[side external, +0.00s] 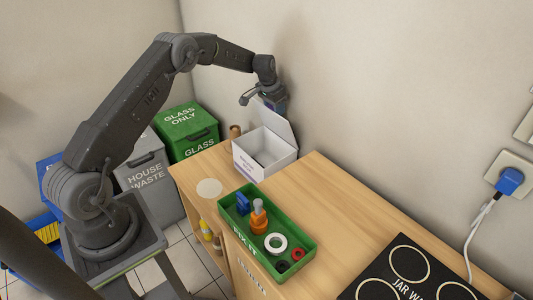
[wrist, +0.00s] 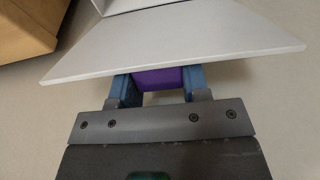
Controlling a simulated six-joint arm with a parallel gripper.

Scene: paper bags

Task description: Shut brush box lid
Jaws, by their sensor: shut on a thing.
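The white brush box (side external: 258,160) stands on the wooden counter near the wall, with its lid (side external: 278,122) raised up from the back edge. My gripper (side external: 276,107) is at the upper edge of the lid, on its wall side, with the fingertips partly hidden. In the wrist view the lid (wrist: 165,42) is a broad white panel just beyond my fingers. My gripper, also in the wrist view (wrist: 160,84), has its blue fingers on either side of a purple tab (wrist: 160,79) at the lid's edge and is shut on it. The inside of the box is mostly hidden.
A green tray (side external: 250,255) with a white ring, an orange item and other small things stands in front of the box. A black board (side external: 400,275) lies to the right. Green and grey bins stand left of the counter. The wall is close behind the lid.

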